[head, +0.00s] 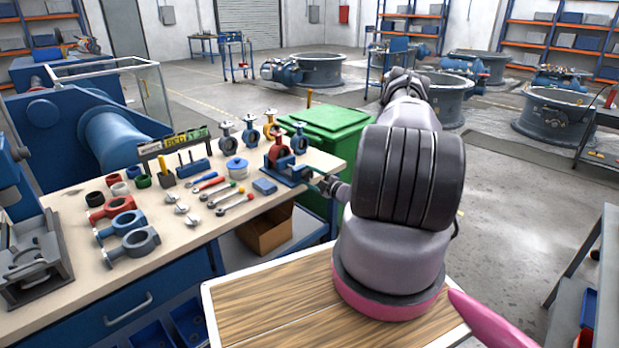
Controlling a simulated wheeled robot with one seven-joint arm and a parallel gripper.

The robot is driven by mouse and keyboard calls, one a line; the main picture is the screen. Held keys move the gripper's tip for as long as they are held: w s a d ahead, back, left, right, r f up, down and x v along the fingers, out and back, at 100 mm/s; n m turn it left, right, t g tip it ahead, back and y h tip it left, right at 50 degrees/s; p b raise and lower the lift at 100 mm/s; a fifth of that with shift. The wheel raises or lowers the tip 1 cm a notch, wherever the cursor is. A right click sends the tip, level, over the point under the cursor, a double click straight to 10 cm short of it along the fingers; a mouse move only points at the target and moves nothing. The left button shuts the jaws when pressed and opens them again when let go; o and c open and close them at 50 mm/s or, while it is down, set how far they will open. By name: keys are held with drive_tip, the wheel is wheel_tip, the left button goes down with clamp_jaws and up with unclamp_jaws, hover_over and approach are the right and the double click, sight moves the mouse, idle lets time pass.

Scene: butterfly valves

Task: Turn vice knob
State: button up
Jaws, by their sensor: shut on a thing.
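The blue vice (292,172) stands at the right end of the workbench, with a red valve body (278,153) upright in it. My gripper (325,185) is at the right side of the vice, at its knob end, just off the bench edge. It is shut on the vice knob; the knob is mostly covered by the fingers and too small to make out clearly. My arm fills the middle right of the view and hides part of the wrist.
A green bin (335,122) stands behind my gripper. A cardboard box (265,230) sits on the lower shelf. Open floor lies to the right.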

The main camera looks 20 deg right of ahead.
drive_tip(key=m, duration=0.6)
drive_tip(key=shift+f, duration=0.1)
idle(0.5)
drive_tip(key=o, duration=1.4)
drive_tip(key=v, duration=1)
drive_tip(key=shift+s+d, duration=0.15)
drive_tip(key=shift+s, duration=0.25)
